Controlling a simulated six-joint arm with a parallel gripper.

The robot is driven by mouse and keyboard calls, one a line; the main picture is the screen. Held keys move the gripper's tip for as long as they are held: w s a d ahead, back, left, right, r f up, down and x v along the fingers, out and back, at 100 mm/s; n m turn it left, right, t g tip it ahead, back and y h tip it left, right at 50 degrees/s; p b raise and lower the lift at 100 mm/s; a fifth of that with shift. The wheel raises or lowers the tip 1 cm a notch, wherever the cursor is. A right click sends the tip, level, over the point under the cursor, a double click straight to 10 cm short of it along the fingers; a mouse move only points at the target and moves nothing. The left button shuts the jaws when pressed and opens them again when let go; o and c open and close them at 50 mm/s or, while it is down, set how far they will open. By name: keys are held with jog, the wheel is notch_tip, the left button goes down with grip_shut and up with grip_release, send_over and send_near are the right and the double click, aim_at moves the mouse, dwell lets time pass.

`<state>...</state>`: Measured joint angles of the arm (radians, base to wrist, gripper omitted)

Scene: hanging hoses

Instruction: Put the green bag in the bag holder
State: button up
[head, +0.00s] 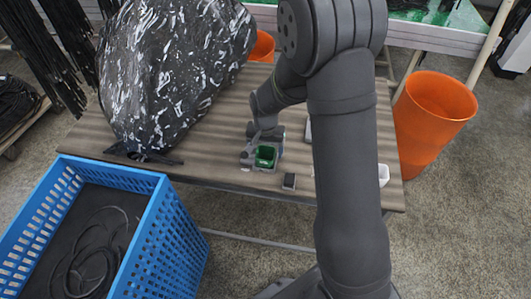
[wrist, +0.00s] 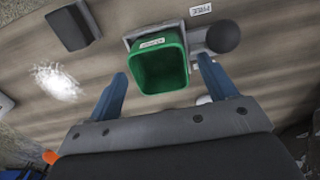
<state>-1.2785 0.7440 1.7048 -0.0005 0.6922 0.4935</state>
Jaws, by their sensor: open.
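The green bag (head: 266,154) looks like a small open-topped green box with a white label on its rim. In the wrist view the green bag (wrist: 160,68) sits against a grey bracket (wrist: 198,35) with a dark round knob beside it. This bracket may be the bag holder; I cannot tell whether the bag is seated in it. My gripper (wrist: 162,73) is open, its two blue fingers on either side of the bag with visible gaps. In the head view my gripper (head: 262,148) is low over the table at the bag, partly hidden by my arm.
A dark block (head: 290,181) lies near the table's front edge. A large black-and-white mottled bulky object (head: 175,70) fills the table's left. A blue crate (head: 172,235) stands at front left and an orange bin (head: 432,115) at right.

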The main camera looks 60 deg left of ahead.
notch_tip(320, 180, up, 10)
dwell(0.3)
jog(key=shift+f, duration=0.15)
notch_tip(320, 180, down, 12)
jog(key=shift+r, duration=1.3)
